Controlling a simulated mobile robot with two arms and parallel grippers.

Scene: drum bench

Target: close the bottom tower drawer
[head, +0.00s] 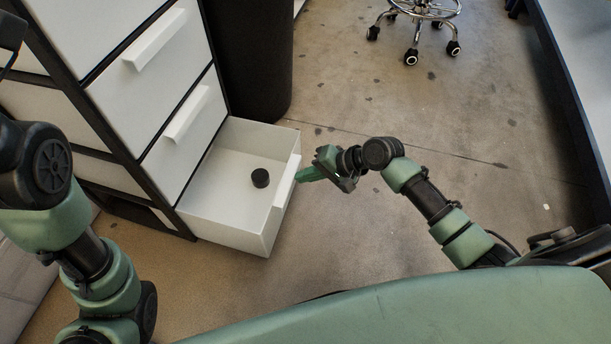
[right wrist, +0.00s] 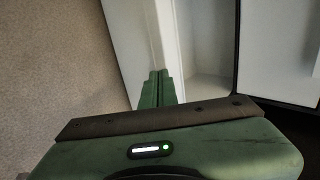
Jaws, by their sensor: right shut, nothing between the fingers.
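The bottom tower drawer (head: 230,220) is white and stands pulled out from the drawer tower (head: 150,80). A small black round object (head: 260,177) lies inside it. My right gripper (head: 300,175) is shut and empty, with its green fingertips at the outer side of the drawer's front, by the handle (head: 284,186). In the right wrist view the shut fingers (right wrist: 157,78) point at the white drawer front (right wrist: 120,30); I cannot tell whether they touch it. My left arm is at the left edge of the head view, and its gripper is not in view.
The two drawers above, with white handles (head: 155,40), look shut. A black bin (head: 250,60) stands behind the open drawer. A wheeled chair base (head: 415,20) is at the back. The concrete floor (head: 480,110) right of the drawer is clear.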

